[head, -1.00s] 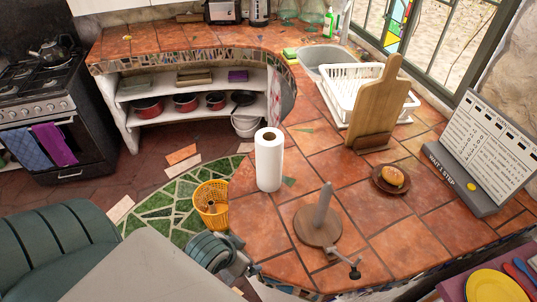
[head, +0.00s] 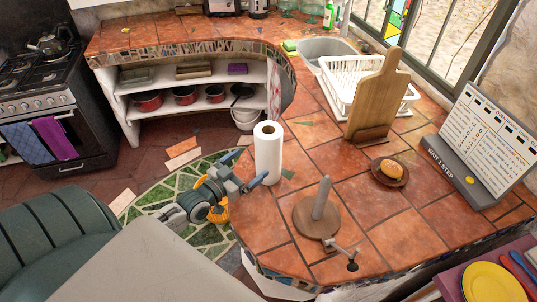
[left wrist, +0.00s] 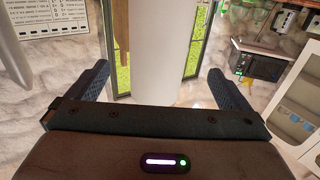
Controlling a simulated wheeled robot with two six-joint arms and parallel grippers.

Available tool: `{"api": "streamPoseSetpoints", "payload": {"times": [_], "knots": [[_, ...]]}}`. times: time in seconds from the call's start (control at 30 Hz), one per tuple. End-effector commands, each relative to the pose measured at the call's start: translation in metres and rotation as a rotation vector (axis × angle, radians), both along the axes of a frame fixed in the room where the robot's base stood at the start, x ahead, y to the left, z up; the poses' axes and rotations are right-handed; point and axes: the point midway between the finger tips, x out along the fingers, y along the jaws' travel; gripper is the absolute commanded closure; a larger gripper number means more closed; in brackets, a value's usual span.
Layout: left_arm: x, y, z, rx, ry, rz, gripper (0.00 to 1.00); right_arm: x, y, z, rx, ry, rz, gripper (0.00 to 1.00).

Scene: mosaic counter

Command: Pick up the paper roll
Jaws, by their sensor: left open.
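The white paper roll (head: 268,158) stands upright on the tiled counter near its left edge. My left gripper (head: 250,167) is open just left of the roll, its fingers pointing at it. In the left wrist view the roll (left wrist: 164,45) fills the space ahead between the open fingers (left wrist: 160,82), with gaps on both sides. The fingers do not appear to touch it. A wooden roll holder (head: 316,217) with a grey upright post stands empty on the counter. My right gripper is not in view.
A burger on a brown plate (head: 402,178), a cutting board (head: 374,95), a white dish rack (head: 340,93) and a sign board (head: 480,145) stand to the right. Bare tiles lie right of the roll.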

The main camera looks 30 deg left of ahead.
Motion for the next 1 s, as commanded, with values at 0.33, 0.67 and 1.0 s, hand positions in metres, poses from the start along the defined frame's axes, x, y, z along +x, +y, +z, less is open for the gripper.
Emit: {"api": "streamPoseSetpoints", "payload": {"times": [0.33,0.67,1.0], "knots": [[0.047,-0.006,-0.001,-0.003,-0.015,0.003,0.0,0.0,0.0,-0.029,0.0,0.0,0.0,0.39],[0.073,-0.013,-0.001,-0.005,-0.013,0.003,0.0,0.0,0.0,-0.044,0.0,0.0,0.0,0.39],[0.105,-0.019,0.001,-0.003,-0.011,0.004,0.0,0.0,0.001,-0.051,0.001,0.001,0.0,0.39]]}}
